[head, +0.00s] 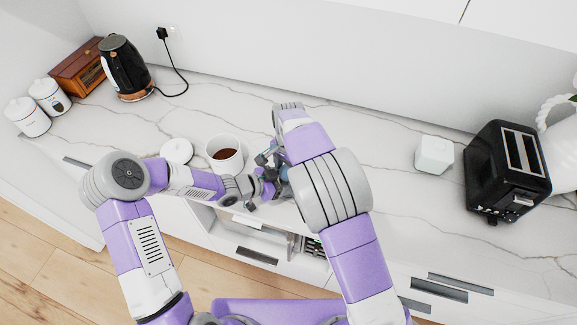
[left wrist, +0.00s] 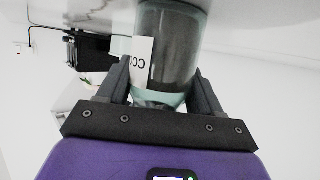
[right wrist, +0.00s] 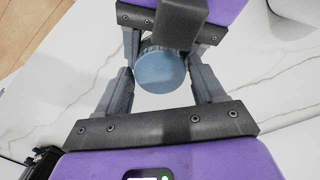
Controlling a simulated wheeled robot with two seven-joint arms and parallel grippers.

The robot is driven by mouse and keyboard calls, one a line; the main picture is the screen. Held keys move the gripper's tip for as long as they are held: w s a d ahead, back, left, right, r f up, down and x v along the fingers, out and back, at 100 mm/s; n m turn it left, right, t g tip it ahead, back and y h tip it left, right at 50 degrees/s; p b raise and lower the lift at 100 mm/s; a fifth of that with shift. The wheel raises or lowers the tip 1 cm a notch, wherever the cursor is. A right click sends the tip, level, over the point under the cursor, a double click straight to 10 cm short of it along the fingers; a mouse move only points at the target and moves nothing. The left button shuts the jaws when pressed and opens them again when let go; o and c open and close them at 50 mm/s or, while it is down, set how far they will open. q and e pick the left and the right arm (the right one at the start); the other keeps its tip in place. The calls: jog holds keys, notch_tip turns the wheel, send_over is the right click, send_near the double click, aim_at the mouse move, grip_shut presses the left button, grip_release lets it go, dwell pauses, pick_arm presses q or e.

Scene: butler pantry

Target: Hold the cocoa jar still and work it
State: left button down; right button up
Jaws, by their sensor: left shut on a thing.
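The cocoa jar (left wrist: 175,50) is a clear, teal-tinted jar with dark contents and a white label, partly read as "CO", in the left wrist view. My left gripper (left wrist: 163,82) is shut on it, one finger on each side. In the right wrist view, the jar's round blue-grey lid (right wrist: 162,72) lies between the fingers of my right gripper (right wrist: 160,88). Those fingers are open, with a gap on each side of the lid. In the head view the jar (head: 284,173) is mostly hidden by my grippers and right arm.
An open white canister (head: 224,164) with brown contents stands just left of the grippers, its white lid (head: 176,150) beside it. A black kettle (head: 124,70), a wooden box (head: 77,68) and white canisters (head: 27,117) stand left.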

jog(key=c, duration=0.8)
jog(key=shift+n, duration=1.5)
jog(key=shift+r, duration=0.15)
jog(key=shift+r, duration=1)
jog(key=shift+r, duration=0.1)
jog(key=shift+r, duration=1.9)
